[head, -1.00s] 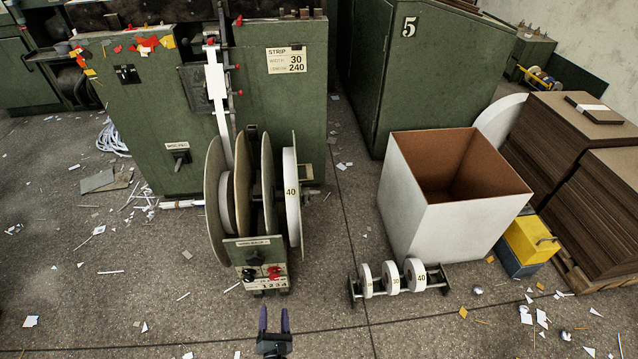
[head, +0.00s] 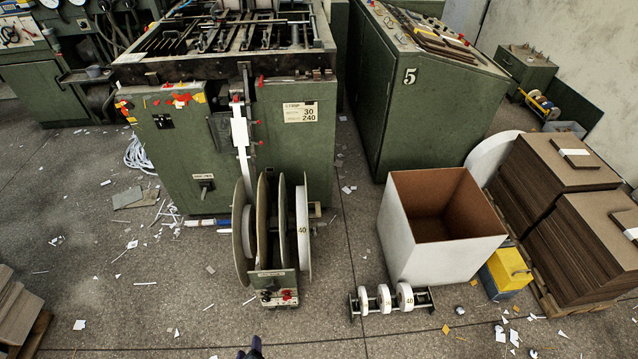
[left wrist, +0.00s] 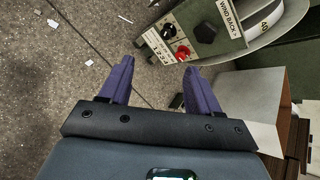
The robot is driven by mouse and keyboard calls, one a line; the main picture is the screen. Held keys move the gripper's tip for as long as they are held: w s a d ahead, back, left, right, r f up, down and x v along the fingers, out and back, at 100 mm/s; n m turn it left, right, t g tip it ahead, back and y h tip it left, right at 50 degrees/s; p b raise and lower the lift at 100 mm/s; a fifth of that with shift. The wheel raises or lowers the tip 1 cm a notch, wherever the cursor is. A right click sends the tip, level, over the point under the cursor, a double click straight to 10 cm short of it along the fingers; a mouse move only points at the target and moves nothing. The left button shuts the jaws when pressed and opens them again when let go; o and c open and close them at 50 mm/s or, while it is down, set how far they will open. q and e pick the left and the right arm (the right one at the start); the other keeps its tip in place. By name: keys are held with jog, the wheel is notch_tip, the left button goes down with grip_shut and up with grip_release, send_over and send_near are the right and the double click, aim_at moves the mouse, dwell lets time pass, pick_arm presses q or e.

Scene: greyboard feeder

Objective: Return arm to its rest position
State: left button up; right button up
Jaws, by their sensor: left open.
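My left gripper (head: 250,349) shows only as dark fingertips at the bottom edge of the head view. In the left wrist view its two purple fingers (left wrist: 160,88) stand wide apart with nothing between them, above the bare speckled floor. The feeder's control box (head: 274,287), with red and black knobs, lies ahead of the fingers in the head view. In the left wrist view the control box (left wrist: 185,35) is beyond the fingertips, apart from them. My right gripper is in neither view.
The reel stand with large discs (head: 262,230) stands before the green machine (head: 170,150). A rack of small white rolls (head: 385,299) and an open white box (head: 420,245) are to the right. Stacked brown board (head: 545,185) is at far right.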

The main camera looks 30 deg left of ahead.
pick_arm(q)
jog(key=w+d+r+n+h+p, duration=0.1)
jog(key=d+r+n+h+p, duration=0.15)
jog(key=r, duration=0.65)
jog(key=w+d+r+n+g+h+p, duration=0.15)
jog(key=r+n, duration=0.25)
jog(key=r, duration=0.5)
jog(key=w+d+r+n+h+p, duration=0.1)
jog(key=d+r+n+h, duration=0.2)
jog(key=r, duration=0.6)
jog(key=s+d+r+n+g, duration=0.3)
jog(key=s+r+n, duration=0.3)
jog(key=n, duration=0.3)
notch_tip(320, 180, up, 38)
jog(key=p, duration=3.7)
jog(key=shift+a+f+p, duration=0.15)
jog(key=shift+a+p, duration=0.05)
jog(key=shift+p, duration=0.1)
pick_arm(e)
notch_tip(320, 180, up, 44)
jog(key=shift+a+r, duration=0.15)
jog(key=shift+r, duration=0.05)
